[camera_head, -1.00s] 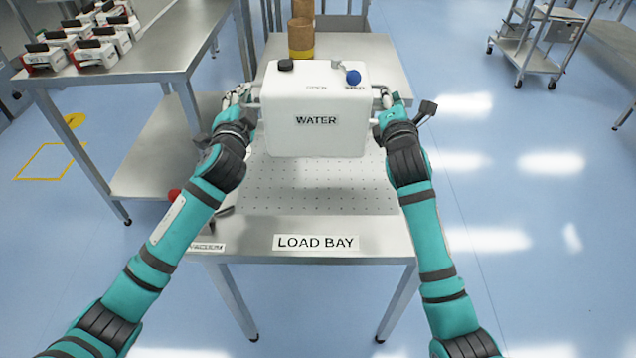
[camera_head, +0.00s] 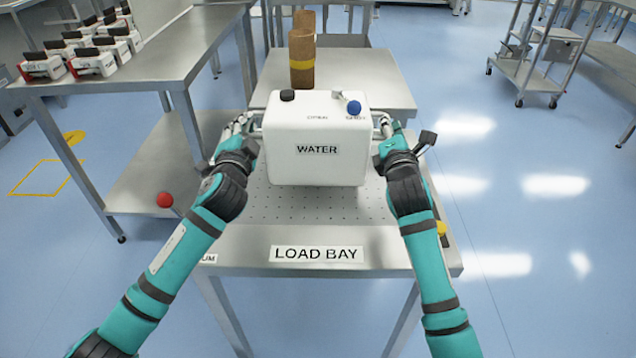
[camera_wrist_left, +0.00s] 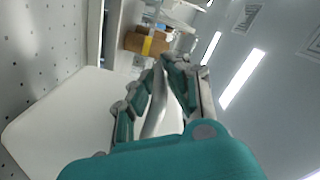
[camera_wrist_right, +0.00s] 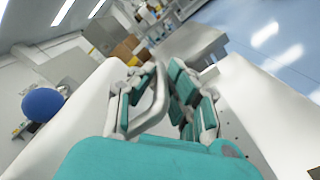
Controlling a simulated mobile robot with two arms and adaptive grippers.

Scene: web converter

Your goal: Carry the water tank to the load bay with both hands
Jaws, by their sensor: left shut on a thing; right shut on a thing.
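The white water tank (camera_head: 315,160), marked WATER, is upright between my two grippers in the head view, over the perforated top of the load bay (camera_head: 252,236). It has a black cap (camera_head: 287,95) and a blue knob (camera_head: 354,107) on top. My left gripper (camera_head: 250,122) is shut on the handle at its left side. My right gripper (camera_head: 384,122) is shut on the handle at its right side. The tank's white side also shows in the left wrist view (camera_wrist_left: 60,125). I cannot tell whether its base touches the bay surface.
Brown cylinders (camera_head: 301,60) stand on the metal table behind the bay. A side table (camera_head: 165,50) on the left carries several white-and-red devices (camera_head: 42,66). A cart (camera_head: 535,70) is at the back right; the floor on the right is clear.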

